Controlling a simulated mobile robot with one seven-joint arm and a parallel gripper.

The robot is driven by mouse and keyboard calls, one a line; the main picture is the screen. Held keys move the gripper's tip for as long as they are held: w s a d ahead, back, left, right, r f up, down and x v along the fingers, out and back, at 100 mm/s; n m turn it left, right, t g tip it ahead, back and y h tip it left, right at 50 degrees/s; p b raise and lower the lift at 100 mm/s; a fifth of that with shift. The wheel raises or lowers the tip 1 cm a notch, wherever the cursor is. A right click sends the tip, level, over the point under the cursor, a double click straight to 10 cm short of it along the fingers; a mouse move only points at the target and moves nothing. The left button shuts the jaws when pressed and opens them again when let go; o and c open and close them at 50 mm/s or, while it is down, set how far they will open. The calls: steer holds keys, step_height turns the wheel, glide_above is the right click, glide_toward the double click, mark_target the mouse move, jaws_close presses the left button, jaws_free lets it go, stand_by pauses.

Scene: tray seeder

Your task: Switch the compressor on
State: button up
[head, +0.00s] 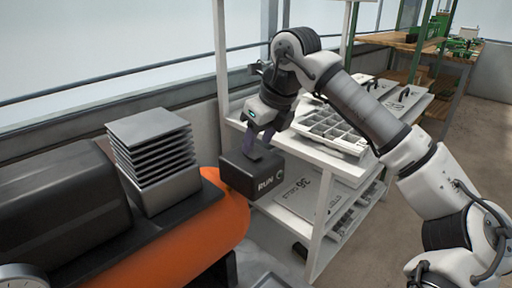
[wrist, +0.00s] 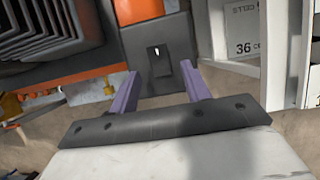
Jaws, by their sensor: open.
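The compressor has an orange tank (head: 185,248), a black motor housing (head: 60,195) and a grey finned block (head: 155,150). At the tank's right end sits a dark switch box (head: 240,175) marked RUN. In the wrist view the box (wrist: 178,35) carries a small dark switch (wrist: 158,56) with a white mark; its position is unclear. My gripper (head: 259,138) is above the box, pointing down, with purple fingers apart and nothing between them. In the wrist view the fingers (wrist: 159,72) lie either side of the switch's line; contact cannot be told.
A wall and railing run behind. Green-framed benches (head: 440,45) stand at the far right.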

mark_target(252, 153)
steer(key=shift+x, duration=1.3)
steer(key=c, duration=1)
steer(key=shift+w+a+r+g+h+p, duration=0.15)
steer(key=shift+r+g+h+p, duration=0.3)
steer(key=shift+p, duration=0.7)
steer(key=shift+a+r+g+h+p, duration=0.1)
steer(key=shift+g+h+p, duration=0.15)
steer(key=shift+p, duration=0.5)
steer(key=p, duration=0.1)
steer(key=g+h+p, duration=0.1)
steer(key=p, duration=0.1)
steer(key=shift+w+a+g+h, duration=0.25)
steer(key=shift+w+g+h, duration=0.05)
steer(key=shift+w+f+p, duration=0.1)
steer(key=shift+f+p, duration=0.25)
steer(key=shift+p, duration=0.2)
